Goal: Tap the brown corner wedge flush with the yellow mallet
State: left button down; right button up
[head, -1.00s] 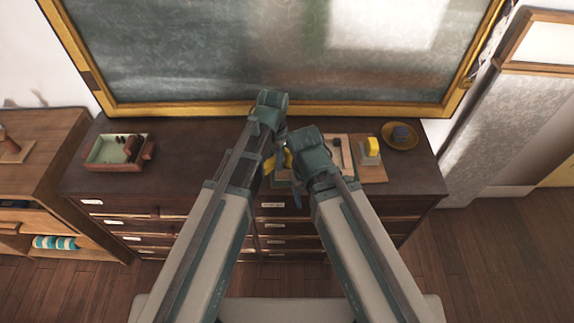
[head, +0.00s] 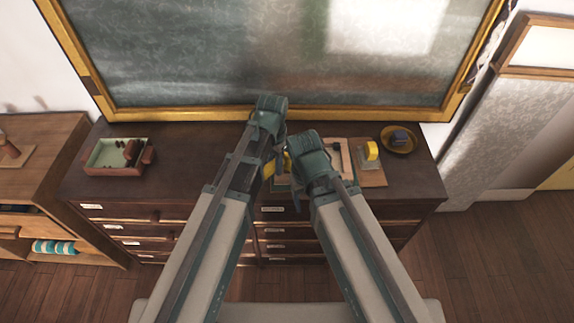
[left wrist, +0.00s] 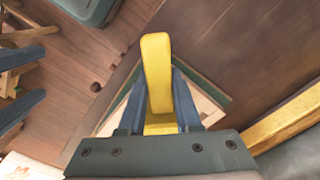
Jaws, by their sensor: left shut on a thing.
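My left gripper (left wrist: 158,105) is shut on the yellow mallet (left wrist: 156,65), whose long yellow body shows between the blue fingers in the left wrist view. A bit of its yellow also shows in the head view (head: 287,161), between my two wrists. I cannot make out the brown corner wedge. My right gripper is hidden under its wrist in the head view; two separated blue fingers (left wrist: 20,85) at the left edge of the left wrist view appear to be its own.
The dark dresser top (head: 210,150) carries a green-lined box (head: 105,158) at left. At right are a board with a yellow block (head: 371,151) and a round yellow dish (head: 385,146) holding a dark block. A gold-framed chalkboard (head: 220,113) stands behind.

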pick_arm(q)
jog(key=shift+r, duration=0.5)
pick_arm(e)
jog(key=shift+r, duration=0.5)
jog(key=shift+r, duration=0.1)
pick_arm(q)
notch_tip(320, 180, up, 5)
jog(key=p, duration=0.5)
jog(key=shift+r, duration=0.1)
pick_arm(e)
notch_tip(320, 180, up, 5)
jog(key=shift+f, duration=0.1)
